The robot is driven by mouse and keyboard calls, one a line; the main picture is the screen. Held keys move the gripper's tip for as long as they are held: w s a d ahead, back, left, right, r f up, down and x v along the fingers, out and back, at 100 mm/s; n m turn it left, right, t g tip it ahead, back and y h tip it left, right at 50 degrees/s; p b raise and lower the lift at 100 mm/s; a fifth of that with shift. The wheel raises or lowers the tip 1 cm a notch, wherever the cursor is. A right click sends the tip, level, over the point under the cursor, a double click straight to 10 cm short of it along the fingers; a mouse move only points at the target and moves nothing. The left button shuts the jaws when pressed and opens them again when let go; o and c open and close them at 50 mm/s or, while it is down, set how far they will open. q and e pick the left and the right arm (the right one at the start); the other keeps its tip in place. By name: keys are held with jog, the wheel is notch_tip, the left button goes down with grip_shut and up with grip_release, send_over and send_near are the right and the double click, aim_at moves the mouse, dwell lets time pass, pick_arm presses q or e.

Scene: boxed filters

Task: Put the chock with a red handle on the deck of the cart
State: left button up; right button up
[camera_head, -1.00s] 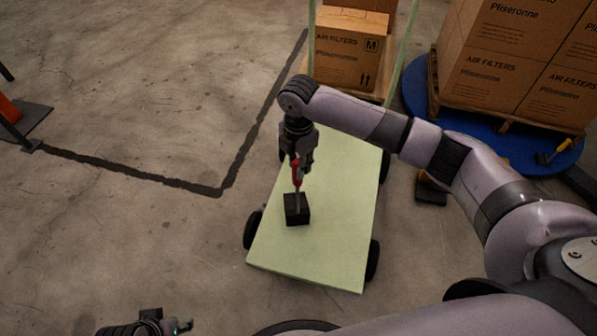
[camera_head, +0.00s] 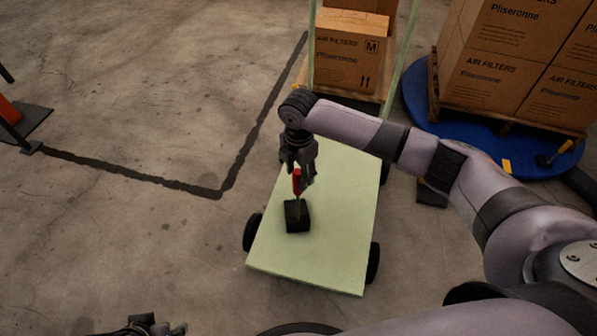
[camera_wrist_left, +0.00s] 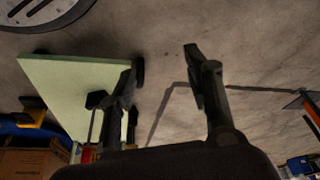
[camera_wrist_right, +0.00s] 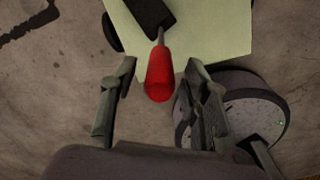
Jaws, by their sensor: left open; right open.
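The chock (camera_head: 297,217) is a black block with an upright red handle (camera_head: 297,182). It rests on the pale green deck of the cart (camera_head: 330,220), near the deck's left edge. My right gripper (camera_head: 301,178) is open just above the handle. In the right wrist view the red handle (camera_wrist_right: 160,76) lies between the spread fingers (camera_wrist_right: 160,85) with gaps on both sides, and the black block (camera_wrist_right: 152,14) is beyond it on the deck (camera_wrist_right: 205,30). My left gripper is open and empty in the left wrist view (camera_wrist_left: 165,95); only its top shows in the head view (camera_head: 152,328).
More boxes (camera_head: 490,70) sit on a pallet over a blue round platform (camera_head: 415,105). Open floor (camera_head: 110,110) spreads to the left.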

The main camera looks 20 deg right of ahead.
jog(key=shift+r, duration=0.2)
notch_tip(320, 180, up, 11)
jog(key=p, duration=0.3)
jog(key=s+a+f+m+t+y, duration=0.1)
jog(key=s+a+f+m+y, duration=0.1)
jog(key=s+a+f+m, duration=0.4)
jog(key=s+a+f+m+t+y, duration=0.1)
jog(key=s+a+f+m, duration=0.2)
jog(key=f, duration=0.5)
pick_arm(q)
jog(key=s+x, duration=0.1)
jog(key=x, duration=0.9)
jog(key=shift+s+f+g, duration=0.3)
jog(key=shift+s+f, duration=0.05)
jog(key=shift+f, duration=0.05)
pick_arm(e)
jog(key=s+d+f+m+h, duration=0.1)
jog(key=s+d+f+m, duration=0.3)
jog(key=s+d+m, duration=0.2)
jog(key=s+d+f+m+h, duration=0.1)
jog(key=s+d+f+m, duration=0.4)
jog(key=s, duration=0.6)
jog(key=shift+d+f+m+t+h, duration=0.2)
jog(key=shift+d+m+t+h, duration=0.25)
jog(key=shift+d, duration=0.3)
pick_arm(q)
jog(key=shift+d, duration=0.1)
pick_arm(e)
jog(key=shift+s, duration=0.1)
